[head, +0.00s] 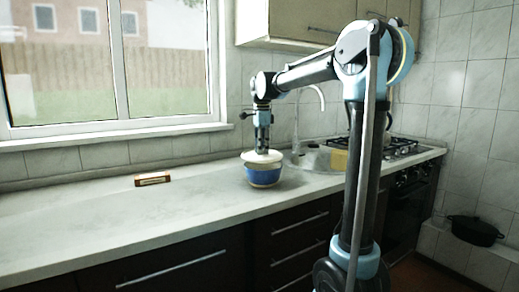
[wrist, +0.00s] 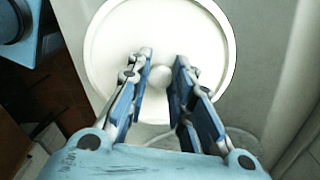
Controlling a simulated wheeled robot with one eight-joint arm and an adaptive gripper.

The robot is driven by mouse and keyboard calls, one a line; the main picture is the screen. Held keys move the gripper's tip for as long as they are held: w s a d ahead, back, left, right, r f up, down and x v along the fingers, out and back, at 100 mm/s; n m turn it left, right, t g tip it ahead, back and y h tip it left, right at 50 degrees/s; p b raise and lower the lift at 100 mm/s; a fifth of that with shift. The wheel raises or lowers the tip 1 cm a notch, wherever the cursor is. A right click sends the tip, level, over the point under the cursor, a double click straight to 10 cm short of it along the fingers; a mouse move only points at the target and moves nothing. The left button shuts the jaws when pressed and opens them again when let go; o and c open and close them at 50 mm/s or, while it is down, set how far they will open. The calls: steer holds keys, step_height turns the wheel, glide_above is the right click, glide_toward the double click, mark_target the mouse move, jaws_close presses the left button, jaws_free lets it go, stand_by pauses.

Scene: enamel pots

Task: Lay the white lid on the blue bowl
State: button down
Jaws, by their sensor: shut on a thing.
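The white lid (head: 262,156) is round and flat with a small knob; it fills the upper middle of the wrist view (wrist: 125,35). My gripper (head: 263,148) points straight down over the lid, and its fingers (wrist: 160,78) are shut on the lid's knob. The blue bowl (head: 264,177), blue with a pale upper band, stands upright on the counter directly under the lid. The lid looks level and roughly centred over the bowl. Whether it touches the rim all round cannot be told. The lid hides the bowl's opening.
A small brown box (head: 153,179) lies on the counter (head: 90,215) to the left, with clear space around it. A sink with a tap (head: 312,158), a yellow block (head: 339,161) and a hob (head: 390,147) are to the right. A black pot (head: 473,230) sits far right.

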steer(key=shift+s+d+f, duration=0.1)
steer(key=shift+s+d, duration=0.15)
steer(key=shift+s, duration=0.15)
steer(key=shift+f, duration=1.15)
steer(key=c, duration=0.9)
jaws_free()
steer(key=shift+o, duration=0.2)
steer(key=shift+r, duration=1.7)
steer(key=shift+w+a, duration=0.1)
steer(key=shift+w, duration=0.05)
